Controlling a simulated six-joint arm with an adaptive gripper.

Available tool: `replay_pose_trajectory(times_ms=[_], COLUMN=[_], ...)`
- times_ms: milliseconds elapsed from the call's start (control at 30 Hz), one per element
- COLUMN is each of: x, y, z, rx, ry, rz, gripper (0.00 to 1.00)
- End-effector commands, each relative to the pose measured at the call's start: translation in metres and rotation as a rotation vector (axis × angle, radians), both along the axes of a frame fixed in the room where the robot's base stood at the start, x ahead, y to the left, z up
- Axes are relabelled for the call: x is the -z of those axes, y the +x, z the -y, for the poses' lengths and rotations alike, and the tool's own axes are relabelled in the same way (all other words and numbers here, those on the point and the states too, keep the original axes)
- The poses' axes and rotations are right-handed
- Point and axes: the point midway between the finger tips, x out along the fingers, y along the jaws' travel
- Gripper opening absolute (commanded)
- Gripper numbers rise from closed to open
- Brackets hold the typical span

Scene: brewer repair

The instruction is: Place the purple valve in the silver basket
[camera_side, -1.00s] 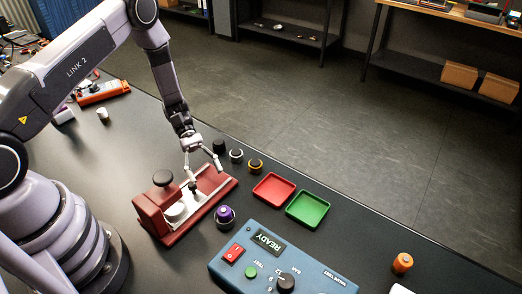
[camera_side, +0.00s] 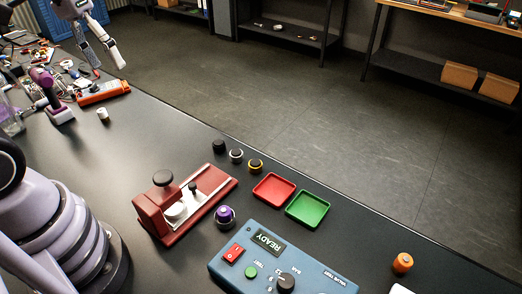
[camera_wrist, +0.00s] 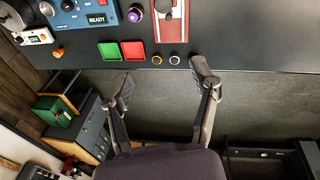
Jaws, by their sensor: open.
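The purple valve (camera_side: 224,214) stands upright on the black table, in front of the red fixture, with a grey-silver ring around its base. It also shows at the top of the wrist view (camera_wrist: 135,15). A small dark cup with a silver rim (camera_side: 236,155), which may be the silver basket, sits behind the fixture; its silver ring shows in the wrist view (camera_wrist: 174,60). My gripper (camera_side: 105,62) is raised at the upper left, far from the valve. In the wrist view my gripper (camera_wrist: 160,76) has its fingers wide apart, with nothing between them.
The red fixture (camera_side: 152,215) has a black knob on top. A gold-rimmed cup (camera_side: 255,166) and a black cap (camera_side: 218,146) flank the silver-rimmed cup. Red (camera_side: 274,189) and green (camera_side: 308,209) trays and a blue tester (camera_side: 260,266) are nearby. Tools clutter the far left.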

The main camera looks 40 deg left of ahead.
Motion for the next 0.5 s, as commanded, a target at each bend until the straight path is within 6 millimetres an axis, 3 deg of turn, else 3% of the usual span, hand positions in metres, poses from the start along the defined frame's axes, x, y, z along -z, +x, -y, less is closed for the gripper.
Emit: replay_pose_trajectory(times_ms=[100, 200, 500], x=[-0.018, -0.024, -0.028], y=[-0.03, -0.047, -0.06], z=[-0.008, -0.013, -0.019], rx=[0.068, 0.104, 0.135], ry=[0.093, 0.152, 0.205], rz=[0.171, 0.27, 0.356], gripper=[0.6, 0.6, 0.6])
